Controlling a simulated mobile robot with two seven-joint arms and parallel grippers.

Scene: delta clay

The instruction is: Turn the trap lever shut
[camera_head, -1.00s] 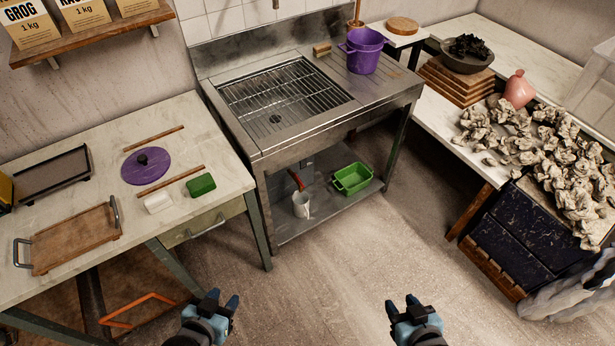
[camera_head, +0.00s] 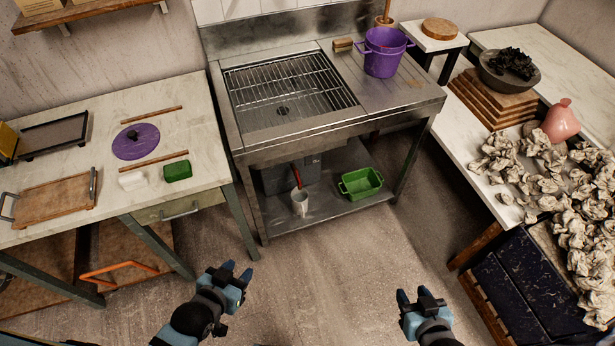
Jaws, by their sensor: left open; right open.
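The trap lever appears to be the small red handle (camera_head: 296,176) under the metal sink (camera_head: 290,135), just above a white cup (camera_head: 300,202) on the lower shelf. Its exact setting is too small to tell. A grey box (camera_head: 277,181), likely the trap, sits behind it under the basin. My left gripper (camera_head: 237,272) is open and empty, low over the floor in front of the sink and short of the lever. My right gripper (camera_head: 415,298) is open and empty, further right over the floor.
A green basin (camera_head: 361,184) stands on the sink's lower shelf (camera_head: 330,208), right of the cup. The sink's front edge overhangs the shelf. A marble-topped table (camera_head: 200,120) is at left; a bench with crumpled clay (camera_head: 540,190) is at right. The floor between is clear.

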